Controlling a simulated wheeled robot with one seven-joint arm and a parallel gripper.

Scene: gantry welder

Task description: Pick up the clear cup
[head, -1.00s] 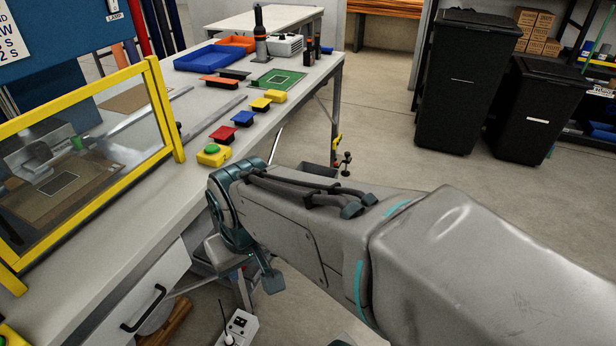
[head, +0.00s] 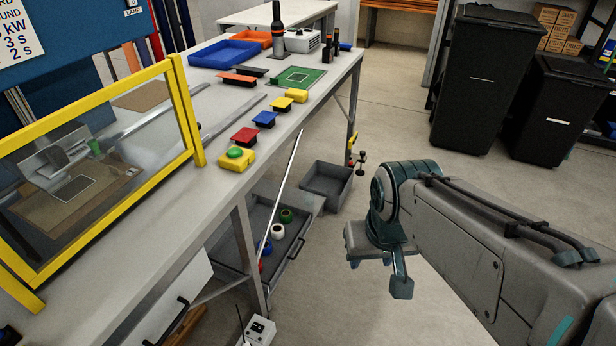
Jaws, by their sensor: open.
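I cannot make out a clear cup in the head view. My gripper (head: 385,262) is at the end of my arm, right of centre, over the open floor beside the workbench (head: 215,190). It is seen from above and partly hidden by its own wrist. A grey body and a teal finger-like part show, with nothing seen held. The gripper is open and apart from the bench.
The bench holds a yellow-framed clear guard (head: 190,110), a green-button box (head: 236,159), coloured blocks, a green board (head: 298,78) and a blue tray (head: 225,54). Below are an open drawer (head: 300,243) with rolls and a grey bin (head: 327,184). Black bins (head: 480,80) stand behind.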

